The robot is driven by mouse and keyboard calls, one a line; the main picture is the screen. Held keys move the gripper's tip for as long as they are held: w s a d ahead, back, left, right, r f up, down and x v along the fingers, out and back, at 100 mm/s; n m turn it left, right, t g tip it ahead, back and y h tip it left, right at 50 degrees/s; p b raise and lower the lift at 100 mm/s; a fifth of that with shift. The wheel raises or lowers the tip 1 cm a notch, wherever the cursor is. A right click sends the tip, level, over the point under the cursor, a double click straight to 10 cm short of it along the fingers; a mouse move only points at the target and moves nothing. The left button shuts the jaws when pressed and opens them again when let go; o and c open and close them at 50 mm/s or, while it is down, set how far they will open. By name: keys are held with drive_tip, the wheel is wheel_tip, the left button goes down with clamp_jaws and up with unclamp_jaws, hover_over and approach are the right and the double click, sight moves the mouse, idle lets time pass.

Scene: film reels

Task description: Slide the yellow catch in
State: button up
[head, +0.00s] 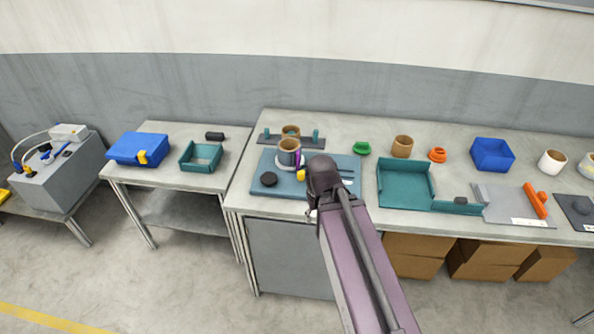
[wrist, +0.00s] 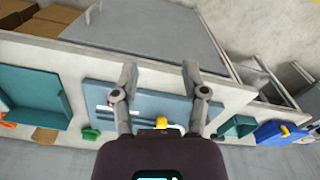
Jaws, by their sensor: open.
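A small yellow catch (head: 301,175) shows on the blue-grey plate (head: 262,187), beside a tan reel (head: 289,153) and a purple piece (head: 297,158). My arm's end partly covers the plate's right half. In the wrist view the yellow catch (wrist: 161,122) shows just above my gripper's dark body, which hides the area below it. My gripper (wrist: 159,72) is open and empty, its two fingers spread over the plate's front edge. Its fingers are mostly hidden in the head view. Another yellow piece (head: 142,157) is on the blue box (head: 138,147) on the left table.
A black disc (head: 269,180) lies on the plate's left. Behind is a grey rack (head: 265,138) with teal posts. To the right are a green knob (head: 362,148), a tan cylinder (head: 402,146) and a teal tray (head: 381,188). A gap separates the left table.

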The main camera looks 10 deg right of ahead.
drive_tip(key=shift+d, duration=0.2)
drive_tip(key=shift+o, duration=1.2)
drive_tip(key=shift+w, duration=0.1)
drive_tip(key=shift+o, duration=0.2)
drive_tip(key=shift+w, duration=0.25)
wheel_tip(320, 180, up, 3)
drive_tip(key=m+p, duration=0.3)
drive_tip(key=m, duration=0.1)
hover_over(301, 173)
drive_tip(key=shift+w, duration=0.1)
drive_tip(key=shift+f, duration=0.15)
wheel_tip(301, 173, down, 13)
drive_tip(key=b, duration=1.3)
drive_tip(key=shift+f+b, duration=0.2)
drive_tip(key=shift+b, duration=0.15)
